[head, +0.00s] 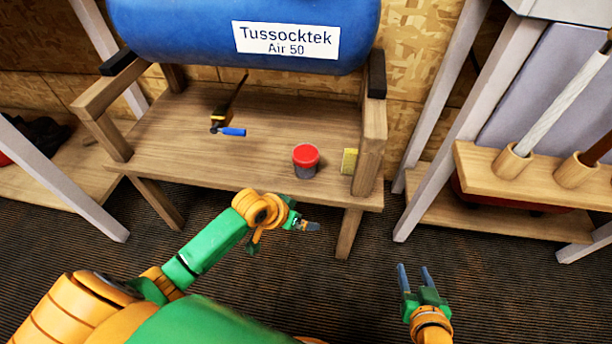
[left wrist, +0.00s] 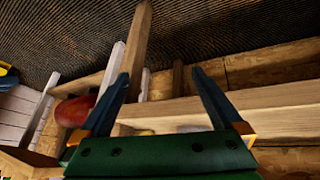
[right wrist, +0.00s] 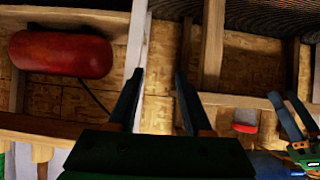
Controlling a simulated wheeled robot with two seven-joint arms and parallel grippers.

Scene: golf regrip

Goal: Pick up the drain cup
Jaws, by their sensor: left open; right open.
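A small grey cup with a red top (head: 306,160), which looks like the drain cup, stands upright near the front edge of the wooden bench shelf. A red-topped item on a ledge in the right wrist view (right wrist: 243,128) looks like the same cup. My left gripper (head: 314,226) is in front of the shelf, below and apart from the cup. It is open and empty, its fingers apart in the left wrist view (left wrist: 160,75). My right gripper (head: 415,278) is open and empty over the floor, to the right of the bench.
A yellow block (head: 349,161) stands right of the cup, beside the bench's right leg. A blue-ended tool (head: 229,131) lies to the left. A blue tank (head: 240,35) hangs over the shelf. A rack with tube holders (head: 515,160) stands at right. The floor (head: 330,285) is clear.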

